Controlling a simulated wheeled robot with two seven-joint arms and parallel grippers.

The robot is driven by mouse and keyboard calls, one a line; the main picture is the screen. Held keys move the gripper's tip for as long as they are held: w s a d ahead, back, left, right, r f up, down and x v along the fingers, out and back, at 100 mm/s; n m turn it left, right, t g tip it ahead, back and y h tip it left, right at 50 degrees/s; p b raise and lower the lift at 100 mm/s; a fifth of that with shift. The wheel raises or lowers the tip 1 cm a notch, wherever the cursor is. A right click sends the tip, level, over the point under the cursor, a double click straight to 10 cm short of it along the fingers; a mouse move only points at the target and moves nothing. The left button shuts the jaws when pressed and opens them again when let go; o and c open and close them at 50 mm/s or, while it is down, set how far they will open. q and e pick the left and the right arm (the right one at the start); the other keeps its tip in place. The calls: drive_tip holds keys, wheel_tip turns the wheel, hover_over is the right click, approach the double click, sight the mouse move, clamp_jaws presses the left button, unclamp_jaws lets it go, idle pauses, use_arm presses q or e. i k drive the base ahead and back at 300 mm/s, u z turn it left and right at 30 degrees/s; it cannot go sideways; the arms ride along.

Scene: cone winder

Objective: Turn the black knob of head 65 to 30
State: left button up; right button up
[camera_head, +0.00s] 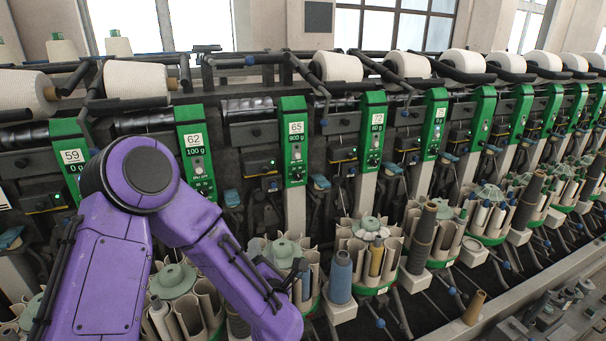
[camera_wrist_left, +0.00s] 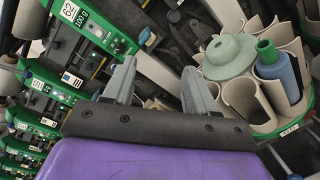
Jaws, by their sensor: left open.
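Head 65 is a green panel (camera_head: 292,104) with a white number label "65" and a "900 g" display, at the centre of the head view. Its small controls show below the label, but the black knob's setting is too small to read. My left arm comes in from the left, below and in front of the panel. My left gripper shows in the left wrist view (camera_wrist_left: 160,92), with two grey fingers apart and nothing between them. It is clear of the head 65 panel. Head 65 cannot be made out in the wrist view. My right gripper is not in view.
Head 62 (camera_head: 194,150) stands left of head 65 and also shows in the wrist view (camera_wrist_left: 92,30). Head 59 (camera_head: 70,157) is partly behind my arm. A bobbin carousel (camera_wrist_left: 232,58) is near the fingers. A blue bobbin (camera_head: 341,278) stands below head 65, to the right.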

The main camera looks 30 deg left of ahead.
sight(297, 175)
drive_tip(key=i, duration=0.95)
